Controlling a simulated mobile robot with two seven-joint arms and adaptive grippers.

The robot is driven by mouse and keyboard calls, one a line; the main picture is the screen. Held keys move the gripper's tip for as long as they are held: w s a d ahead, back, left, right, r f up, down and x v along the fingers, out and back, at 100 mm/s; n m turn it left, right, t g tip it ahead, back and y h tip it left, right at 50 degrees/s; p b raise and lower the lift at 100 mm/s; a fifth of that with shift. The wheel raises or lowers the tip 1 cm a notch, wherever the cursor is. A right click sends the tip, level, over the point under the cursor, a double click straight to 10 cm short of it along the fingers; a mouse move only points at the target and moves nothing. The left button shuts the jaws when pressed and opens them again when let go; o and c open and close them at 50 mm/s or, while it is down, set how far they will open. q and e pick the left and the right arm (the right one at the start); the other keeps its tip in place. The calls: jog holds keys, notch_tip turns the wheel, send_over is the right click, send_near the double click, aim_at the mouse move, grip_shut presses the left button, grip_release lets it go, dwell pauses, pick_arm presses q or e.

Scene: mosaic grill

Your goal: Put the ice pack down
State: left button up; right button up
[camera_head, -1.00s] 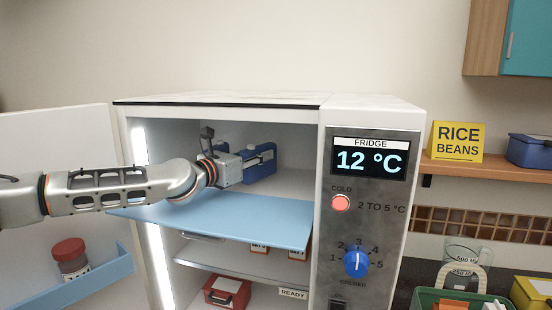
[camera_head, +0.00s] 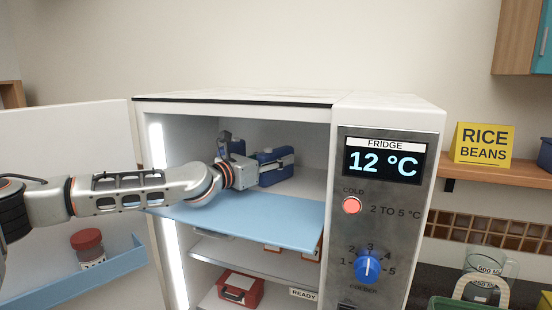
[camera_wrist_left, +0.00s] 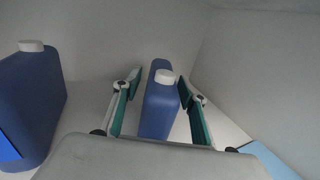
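The blue ice pack (camera_head: 272,178) with a white cap stands in the fridge's top compartment. In the left wrist view the ice pack (camera_wrist_left: 158,108) is upright between the fingers of my left gripper (camera_wrist_left: 158,88). A narrow gap shows on each side of it, so the fingers are open around it. In the head view my left gripper (camera_head: 275,160) partly covers it. A second blue ice pack (camera_wrist_left: 30,105) stands to its left in the wrist view; the second pack (camera_head: 237,147) is partly behind my gripper in the head view. My right gripper is not in view.
The fridge (camera_head: 235,101) has its door (camera_head: 60,170) open at left. A light-blue shelf (camera_head: 260,228) juts out under my arm. A red box (camera_head: 240,289) sits below. The control panel (camera_head: 383,215) reads 12 °C. Compartment walls are close to my gripper.

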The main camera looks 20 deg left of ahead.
pick_arm(q)
jog(key=shift+r, duration=0.15)
jog(key=shift+s+a, duration=0.1)
jog(key=shift+s, duration=0.05)
jog(key=v, duration=1.1)
jog(key=shift+s, duration=0.1)
jog(key=shift+s+a, duration=0.1)
jog(key=shift+s, duration=0.15)
